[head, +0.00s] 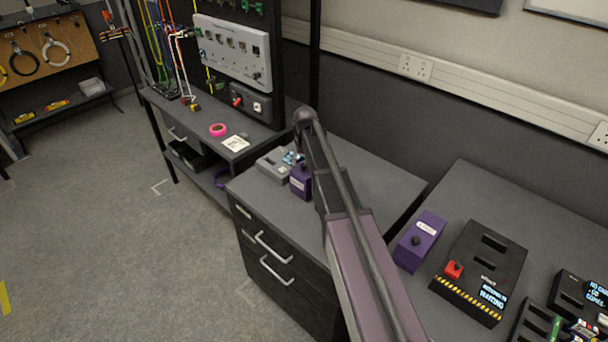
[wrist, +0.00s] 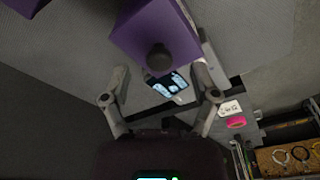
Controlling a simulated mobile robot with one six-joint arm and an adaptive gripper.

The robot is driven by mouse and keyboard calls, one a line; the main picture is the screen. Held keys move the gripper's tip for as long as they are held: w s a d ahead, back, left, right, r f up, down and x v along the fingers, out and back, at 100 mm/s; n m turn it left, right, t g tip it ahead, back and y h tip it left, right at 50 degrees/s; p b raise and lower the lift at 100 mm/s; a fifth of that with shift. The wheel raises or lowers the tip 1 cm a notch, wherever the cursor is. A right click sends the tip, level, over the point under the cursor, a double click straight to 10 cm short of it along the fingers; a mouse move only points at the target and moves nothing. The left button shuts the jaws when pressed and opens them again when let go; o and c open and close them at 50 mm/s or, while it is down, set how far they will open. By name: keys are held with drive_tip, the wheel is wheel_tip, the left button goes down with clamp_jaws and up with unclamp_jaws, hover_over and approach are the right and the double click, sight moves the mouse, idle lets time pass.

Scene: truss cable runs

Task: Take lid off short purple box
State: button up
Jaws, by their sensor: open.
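A small purple box (head: 301,184) with a dark knob stands on the drawer cabinet, partly beside my arm. In the wrist view a purple box (wrist: 165,25), apparently the same one, fills the top middle, its round black knob (wrist: 159,58) facing the camera. My gripper (wrist: 160,78) is open, with its two fingers apart below the knob in the picture and nothing held between them. In the head view my arm hides most of the gripper. A second, longer purple box (head: 420,241) with a white label and dark knob lies on the right desk.
A grey device (head: 273,167) sits left of the small box. A black device with a red button (head: 453,269) and other black devices (head: 572,290) are on the right desk. A gap separates cabinet and desk. Pink tape (head: 218,130) lies on the left bench.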

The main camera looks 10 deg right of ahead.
drive_tip(key=shift+w+f+b, duration=0.15)
drive_tip(key=shift+f+b, duration=0.85)
drive_tip(key=shift+f, duration=0.3)
clamp_jaws()
